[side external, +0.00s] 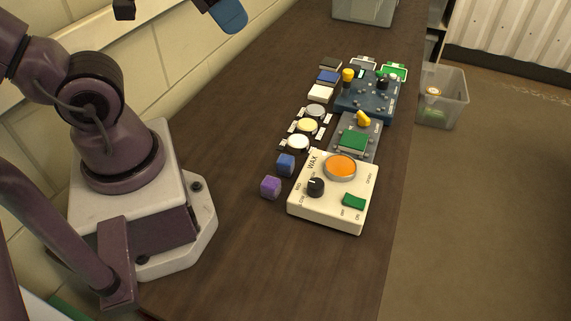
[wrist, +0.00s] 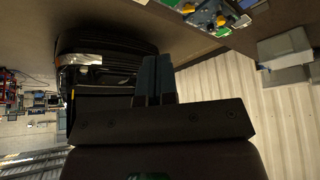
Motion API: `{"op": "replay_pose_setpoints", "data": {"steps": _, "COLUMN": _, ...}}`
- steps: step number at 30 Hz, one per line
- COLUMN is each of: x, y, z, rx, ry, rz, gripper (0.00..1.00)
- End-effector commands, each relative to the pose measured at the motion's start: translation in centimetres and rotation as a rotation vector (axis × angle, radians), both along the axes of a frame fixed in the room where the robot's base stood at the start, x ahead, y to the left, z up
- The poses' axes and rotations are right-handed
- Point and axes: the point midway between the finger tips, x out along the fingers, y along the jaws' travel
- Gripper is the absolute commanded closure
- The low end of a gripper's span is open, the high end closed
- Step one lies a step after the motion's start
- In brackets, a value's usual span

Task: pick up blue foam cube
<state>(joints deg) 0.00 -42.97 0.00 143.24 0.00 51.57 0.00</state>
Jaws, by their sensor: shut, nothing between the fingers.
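The blue foam cube (side external: 285,165) sits on the dark wooden bench in the side external view, just behind a purple cube (side external: 270,187) and to the left of the cream wax box. I do not see the blue cube in the wrist view. My gripper (side external: 231,17) is partly cut off at the top edge of the side external view, well away from the cube. In the wrist view my gripper (wrist: 154,79) shows its two dark blue fingers side by side, shut and empty.
The cream wax box (side external: 331,212) stands beside the cubes. Several round tins, including a yellow one (side external: 307,126), and a blue control box (side external: 367,97) stand farther back. A clear bin (side external: 443,97) is right of the bench. Bare wood lies left of the cubes.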

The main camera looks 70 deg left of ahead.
Motion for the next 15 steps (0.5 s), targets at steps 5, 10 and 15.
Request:
{"op": "replay_pose_setpoints", "data": {"steps": 5, "x": 0.0, "y": 0.0, "z": 0.0, "rx": 0.0, "ry": 0.0, "rz": 0.0, "gripper": 0.93}}
{"op": "replay_pose_setpoints", "data": {"steps": 10, "x": 0.0, "y": 0.0, "z": 0.0, "rx": 0.0, "ry": 0.0, "rz": 0.0, "gripper": 0.54}}
{"op": "replay_pose_setpoints", "data": {"steps": 15, "x": 0.0, "y": 0.0, "z": 0.0, "rx": 0.0, "ry": 0.0, "rz": 0.0, "gripper": 0.51}}
